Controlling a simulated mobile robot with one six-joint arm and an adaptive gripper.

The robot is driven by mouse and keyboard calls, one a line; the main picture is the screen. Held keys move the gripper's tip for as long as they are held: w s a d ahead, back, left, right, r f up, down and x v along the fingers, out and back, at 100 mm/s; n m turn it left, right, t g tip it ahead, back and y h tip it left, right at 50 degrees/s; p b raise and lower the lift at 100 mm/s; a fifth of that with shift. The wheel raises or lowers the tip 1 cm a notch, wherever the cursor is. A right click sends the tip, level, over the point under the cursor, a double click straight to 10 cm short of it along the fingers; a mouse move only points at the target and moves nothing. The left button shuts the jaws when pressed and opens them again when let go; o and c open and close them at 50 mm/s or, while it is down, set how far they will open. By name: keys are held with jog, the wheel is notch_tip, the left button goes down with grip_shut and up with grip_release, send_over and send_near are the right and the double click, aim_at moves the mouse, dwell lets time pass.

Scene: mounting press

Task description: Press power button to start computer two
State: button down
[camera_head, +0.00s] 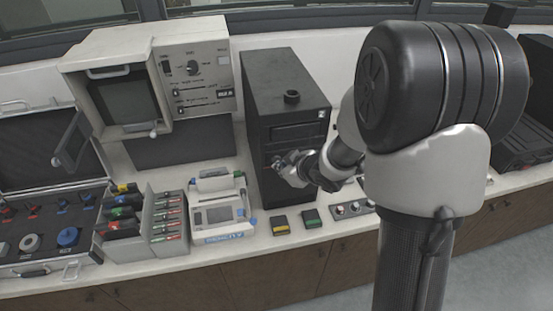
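A black computer tower (280,92) stands upright on the counter, right of the cream monitor unit. My gripper (275,164) is at the lower part of its front face, reached in from the right. The fingertips look very close to the front panel; I cannot tell if they touch it. The gripper is small and partly turned away, so I cannot tell if it is open or shut. The power button is not discernible; the gripper hides part of the panel. No label shows which computer is number two.
A cream monitor unit (190,72) stands left. A white printer-like device (219,214), marker racks (165,222) and an open black case (40,155) line the counter.

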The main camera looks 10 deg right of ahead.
jog(key=shift+w, duration=0.4)
dwell(0.6)
jog(key=shift+s, duration=0.85)
jog(key=s+b, duration=0.1)
jog(key=s, duration=0.4)
dwell(0.4)
jog(key=shift+r, duration=0.1)
dwell(0.6)
